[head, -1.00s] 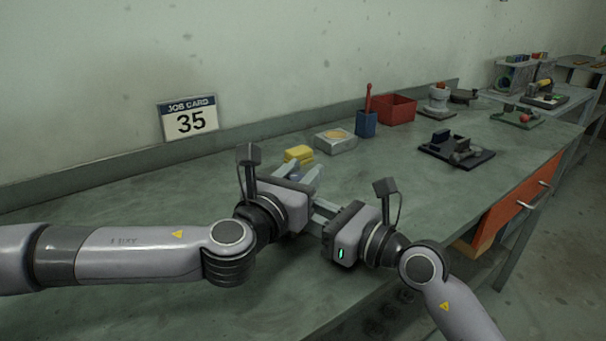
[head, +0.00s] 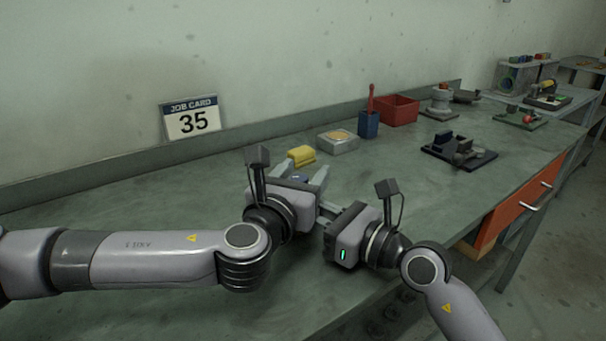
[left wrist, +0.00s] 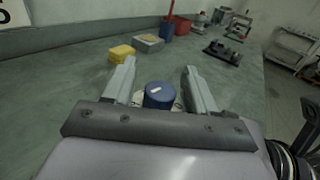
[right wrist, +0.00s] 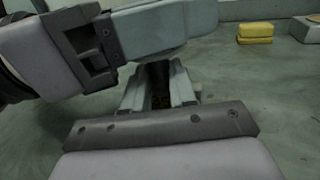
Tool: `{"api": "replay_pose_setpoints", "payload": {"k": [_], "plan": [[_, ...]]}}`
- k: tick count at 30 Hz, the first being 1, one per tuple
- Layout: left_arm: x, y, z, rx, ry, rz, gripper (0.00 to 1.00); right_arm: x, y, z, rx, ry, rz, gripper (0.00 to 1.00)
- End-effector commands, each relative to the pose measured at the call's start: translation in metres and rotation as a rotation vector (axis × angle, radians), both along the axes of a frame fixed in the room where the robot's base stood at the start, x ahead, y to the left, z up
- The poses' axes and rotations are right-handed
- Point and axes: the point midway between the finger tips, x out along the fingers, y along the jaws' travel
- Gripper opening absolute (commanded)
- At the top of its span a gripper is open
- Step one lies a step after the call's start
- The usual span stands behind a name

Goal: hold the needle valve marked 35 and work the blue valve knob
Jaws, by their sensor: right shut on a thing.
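The blue valve knob (left wrist: 159,95) shows in the left wrist view between the two spread fingers of my left gripper (left wrist: 163,82); there is a gap on each side of it. In the head view the knob (head: 299,177) is mostly behind my left gripper (head: 312,177). My left gripper is open. My right gripper (right wrist: 158,88) is shut on the needle valve's body, low in front of the left gripper. The valve body is mostly hidden; only a dark bit shows between the right fingers. No mark on the valve can be read.
A job card reading 35 (head: 192,118) leans on the wall. A yellow block (head: 301,156), a grey box (head: 338,141), a blue cup (head: 368,124) and a red bin (head: 396,110) stand behind the grippers. A dark fixture (head: 459,151) sits right.

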Motion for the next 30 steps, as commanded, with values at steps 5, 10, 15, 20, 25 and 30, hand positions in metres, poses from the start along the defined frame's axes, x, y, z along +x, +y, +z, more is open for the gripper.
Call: {"api": "replay_pose_setpoints", "payload": {"k": [5,10,15,20,25,30], "plan": [[-0.001,0.0,0.0,0.0,0.0,-0.001,0.56,0.0,0.0,0.0,0.001,0.002,0.0,0.0],[-0.011,0.004,-0.001,-0.001,0.001,-0.002,0.56,0.0,0.0,0.0,0.001,0.002,-0.001,0.0],[-0.034,0.013,0.0,-0.001,0.0,-0.002,0.56,0.001,-0.001,0.0,0.001,0.001,-0.002,0.0],[-0.058,0.022,0.0,-0.002,0.002,-0.002,0.56,0.001,-0.001,0.0,0.001,0.001,-0.002,0.0],[-0.084,0.032,0.0,-0.002,0.002,-0.002,0.56,0.001,-0.001,0.0,0.001,0.001,-0.003,0.0],[-0.102,0.039,0.0,0.0,0.001,-0.001,0.56,0.001,-0.001,0.0,0.001,0.001,-0.003,0.0]]}}
